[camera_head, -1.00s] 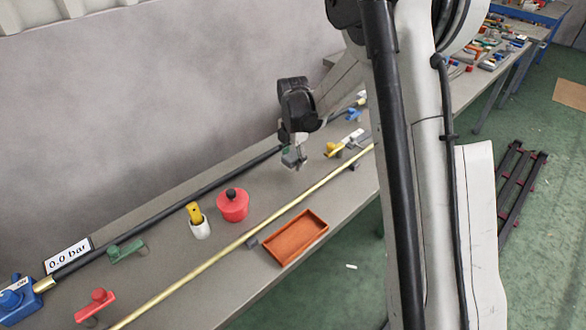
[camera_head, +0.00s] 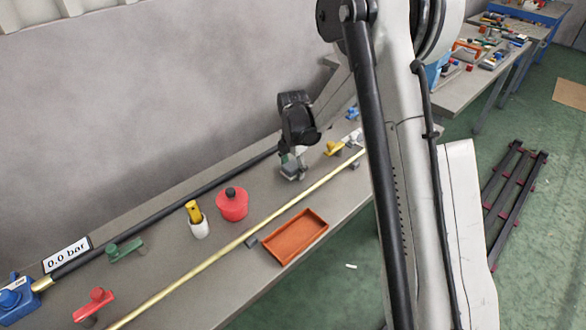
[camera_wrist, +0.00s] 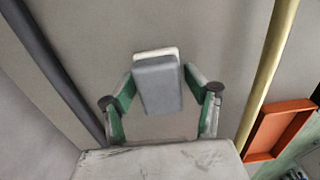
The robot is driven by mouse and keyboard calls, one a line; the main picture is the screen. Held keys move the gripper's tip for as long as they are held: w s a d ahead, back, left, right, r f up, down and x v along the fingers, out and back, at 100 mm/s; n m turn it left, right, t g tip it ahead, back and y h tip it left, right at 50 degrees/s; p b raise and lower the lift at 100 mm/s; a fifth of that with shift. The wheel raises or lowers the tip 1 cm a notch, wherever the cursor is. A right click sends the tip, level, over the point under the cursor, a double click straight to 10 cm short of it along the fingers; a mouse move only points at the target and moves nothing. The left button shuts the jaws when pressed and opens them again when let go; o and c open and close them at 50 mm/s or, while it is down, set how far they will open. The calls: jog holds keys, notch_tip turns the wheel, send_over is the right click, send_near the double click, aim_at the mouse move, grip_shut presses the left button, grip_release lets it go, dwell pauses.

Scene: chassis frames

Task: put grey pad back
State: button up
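In the head view my gripper (camera_head: 292,166) is low over the bench, between the black pipe (camera_head: 180,205) and the brass pipe (camera_head: 215,258). The pad is small there, and its contact with the bench is unclear.
An orange tray (camera_head: 271,249) lies near the bench's front edge. A red pot (camera_head: 232,207), a white cup (camera_head: 200,230) holding a yellow item, and green (camera_head: 125,251) and red (camera_head: 96,302) handles stand left of my gripper. A yellow handle (camera_head: 335,148) is close on its right.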

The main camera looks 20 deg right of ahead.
aim_at(293, 164)
dwell(0.4)
notch_tip(293, 164, up, 12)
jog(key=p, duration=0.1)
jog(key=s+r+m+t, duration=0.2)
jog(key=s+r+m, duration=0.4)
jog(key=s+r, duration=0.3)
jog(key=s+r+m+t, duration=0.2)
jog(key=s+m, duration=0.6)
jog(key=s, duration=0.3)
jog(key=s+r+m+t, duration=0.3)
jog(key=s+m, duration=0.6)
jog(key=s, duration=0.3)
